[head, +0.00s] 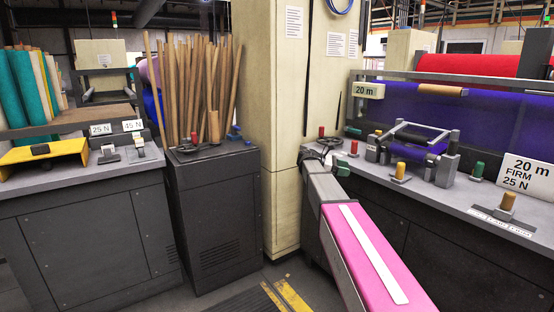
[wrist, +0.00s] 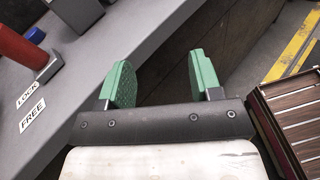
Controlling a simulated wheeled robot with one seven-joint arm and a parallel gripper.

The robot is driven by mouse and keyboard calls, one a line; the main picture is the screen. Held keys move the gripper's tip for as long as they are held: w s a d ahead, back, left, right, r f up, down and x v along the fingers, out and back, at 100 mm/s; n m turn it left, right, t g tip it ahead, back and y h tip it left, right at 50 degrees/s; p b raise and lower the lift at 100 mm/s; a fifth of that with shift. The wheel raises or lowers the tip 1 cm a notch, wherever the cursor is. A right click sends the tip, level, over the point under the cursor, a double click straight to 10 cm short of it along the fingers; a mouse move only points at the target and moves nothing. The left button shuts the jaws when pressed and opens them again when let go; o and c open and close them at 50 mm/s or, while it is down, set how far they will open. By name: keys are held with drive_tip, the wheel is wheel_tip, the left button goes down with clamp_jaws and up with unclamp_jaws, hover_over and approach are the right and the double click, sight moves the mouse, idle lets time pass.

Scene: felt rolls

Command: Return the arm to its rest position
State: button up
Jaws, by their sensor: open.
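My gripper (wrist: 160,78) shows in the wrist view with two green finger pads held wide apart. Nothing is between them. In the head view my pink arm (head: 372,255) reaches up from the lower right to the right counter's left end. A green pad of my gripper (head: 342,168) shows there; the rest is mostly hidden by the arm.
The right counter (head: 460,205) holds a roller stand (head: 425,137) and several coloured knobs. In the wrist view a red cylinder (wrist: 20,48) stands left of my fingers, near LOCK and FREE labels (wrist: 30,108). A dark cabinet with cardboard tubes (head: 205,90) stands left of a beige column (head: 275,120).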

drive_tip(key=s+f+m+t+y, duration=0.15)
drive_tip(key=s+f+y, duration=0.25)
drive_tip(key=s+f, duration=0.65)
drive_tip(key=s+a+f+m+y, duration=0.5)
drive_tip(key=s+f+m, duration=0.1)
drive_tip(key=s+f, duration=0.3)
drive_tip(key=s+a+f+m+y, duration=0.5)
drive_tip(key=s+f, duration=0.4)
drive_tip(key=s, duration=0.2)
drive_tip(key=shift+a+f+m+t+y, duration=0.15)
drive_tip(key=shift+f+m+t+y, duration=0.2)
drive_tip(key=shift+m+y, duration=0.7)
drive_tip(key=shift+h, duration=0.25)
